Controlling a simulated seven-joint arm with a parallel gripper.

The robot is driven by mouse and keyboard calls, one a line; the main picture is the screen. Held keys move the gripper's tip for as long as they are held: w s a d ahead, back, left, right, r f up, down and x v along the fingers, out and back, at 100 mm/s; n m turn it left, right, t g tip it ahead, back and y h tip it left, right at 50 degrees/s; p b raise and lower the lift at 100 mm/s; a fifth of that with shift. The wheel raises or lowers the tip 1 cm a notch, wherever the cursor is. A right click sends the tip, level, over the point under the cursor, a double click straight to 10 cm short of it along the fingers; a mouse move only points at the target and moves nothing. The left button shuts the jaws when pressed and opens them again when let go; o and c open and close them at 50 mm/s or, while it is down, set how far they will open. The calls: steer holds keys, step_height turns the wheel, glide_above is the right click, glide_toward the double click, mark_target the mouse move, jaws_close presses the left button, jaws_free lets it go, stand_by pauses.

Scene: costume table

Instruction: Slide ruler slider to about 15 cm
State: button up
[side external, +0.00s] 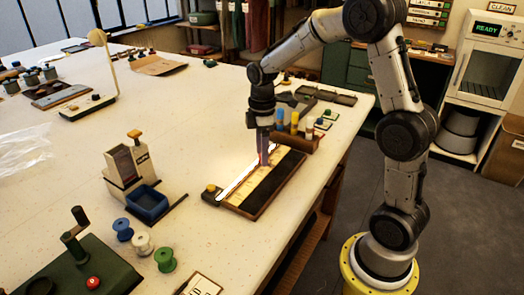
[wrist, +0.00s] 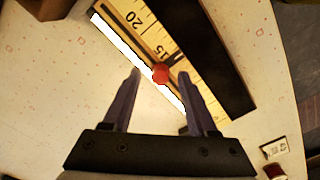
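The ruler (wrist: 150,33) lies on the table as a pale strip with a bright white edge, and the numbers 20 and 15 are readable in the wrist view. Its board (side external: 262,188) shows below my gripper in the side view. The red slider knob (wrist: 160,73) sits on the ruler close to the printed 15. My gripper (wrist: 159,73) is open above the ruler, with one finger on each side of the knob and visible gaps between. In the side view my gripper (side external: 264,156) is low over the far part of the board; the knob is hidden there.
A wooden rack with coloured bottles (side external: 297,137) stands just right of my gripper. A small block with a yellow knob (side external: 211,192) is at the ruler's near end. A device with a blue bin (side external: 147,203) and several thread spools (side external: 165,259) stand nearer left.

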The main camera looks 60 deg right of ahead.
step_height(320, 180, up, 14)
stand_by(0.6)
steer(key=shift+f, duration=0.1)
steer(key=s+a+r+t, duration=0.3)
steer(key=s+a+r, duration=0.35)
steer(key=s, duration=0.45)
steer(key=s+a+f+m+t, duration=0.2)
steer(key=s+a+f+m, duration=0.1)
steer(key=s+f+m, duration=0.6)
steer(key=shift+s+a+f+t, duration=0.25)
steer(key=shift+s+a+t, duration=0.05)
steer(key=shift+a, duration=0.05)
